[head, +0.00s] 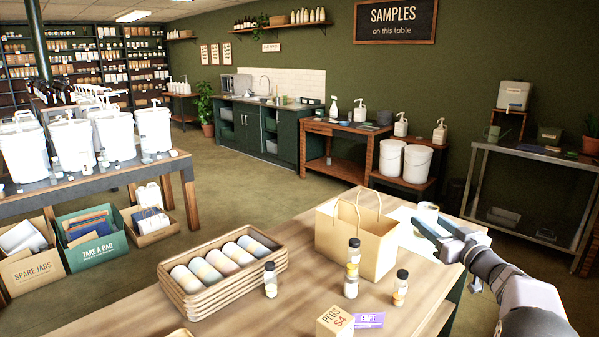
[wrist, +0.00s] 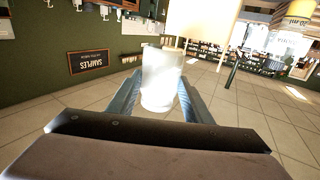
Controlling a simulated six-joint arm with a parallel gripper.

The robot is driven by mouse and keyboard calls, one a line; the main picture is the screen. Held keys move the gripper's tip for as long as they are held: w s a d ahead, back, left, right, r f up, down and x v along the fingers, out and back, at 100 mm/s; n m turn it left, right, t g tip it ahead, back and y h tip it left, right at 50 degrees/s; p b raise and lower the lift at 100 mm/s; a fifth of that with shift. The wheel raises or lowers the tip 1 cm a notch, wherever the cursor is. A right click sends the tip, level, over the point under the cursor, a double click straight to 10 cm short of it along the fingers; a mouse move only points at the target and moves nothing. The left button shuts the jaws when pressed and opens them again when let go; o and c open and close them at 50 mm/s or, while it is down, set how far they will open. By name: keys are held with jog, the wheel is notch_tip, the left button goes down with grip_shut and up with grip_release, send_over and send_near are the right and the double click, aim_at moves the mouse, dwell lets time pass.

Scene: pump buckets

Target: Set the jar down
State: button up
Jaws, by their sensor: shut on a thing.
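My gripper (head: 430,221) is over the right part of the wooden table, just right of the paper bag. It is shut on a small pale jar (head: 428,207), which is partly hidden by the fingers. In the wrist view, the frosted, whitish jar (wrist: 161,72) stands between the two fingers of my gripper (wrist: 160,95). The wrist picture is upside down. I cannot tell whether the jar's base touches the surface below. A white patch (head: 403,214), perhaps a sheet or mat, lies on the table beside and under the gripper.
A brown paper bag (head: 350,245) with handles stands close left of the jar. Three small dark-capped bottles (head: 351,285) stand in front of it. A wooden tray stack (head: 205,296) with several pale rolls is at left. A "PEGS" box (head: 335,322) and purple card (head: 369,320) lie near the front.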

aim_at(433, 207)
notch_tip(433, 207, up, 5)
jog(key=p, duration=0.3)
jog(key=shift+f, duration=0.15)
notch_tip(433, 207, down, 12)
jog(key=b, duration=1.2)
jog(key=shift+f, duration=0.2)
jog(key=shift+f, duration=4.8)
